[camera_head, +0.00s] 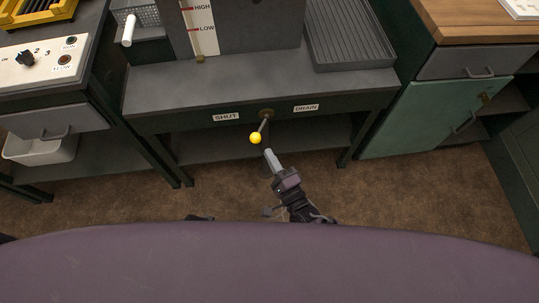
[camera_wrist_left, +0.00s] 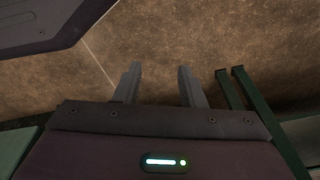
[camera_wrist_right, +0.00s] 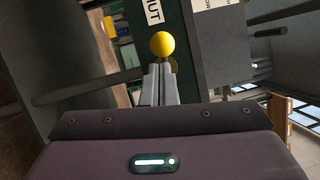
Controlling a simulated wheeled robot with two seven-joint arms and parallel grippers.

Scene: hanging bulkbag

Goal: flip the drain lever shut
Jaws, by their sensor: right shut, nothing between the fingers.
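The drain lever (camera_head: 263,125) is a short rod with a yellow ball (camera_head: 255,138), on the front rail of the grey bench. It points down and slightly left from its pivot, between the SHUT label (camera_head: 226,117) on the left and the DRAIN label (camera_head: 306,108) on the right. My right gripper (camera_head: 268,152) is shut and empty, its tips just below and right of the ball. In the right wrist view the ball (camera_wrist_right: 162,45) is just beyond the fingertips; I cannot tell if they touch. My left gripper (camera_wrist_left: 157,70) is open and empty above the brown floor.
A grey tank with a HIGH/LOW gauge (camera_head: 199,28) and a ribbed tray (camera_head: 350,35) stand on the bench. A control panel (camera_head: 45,62) is at left, a green cabinet (camera_head: 415,118) at right. A shelf lies under the bench. The floor in front is clear.

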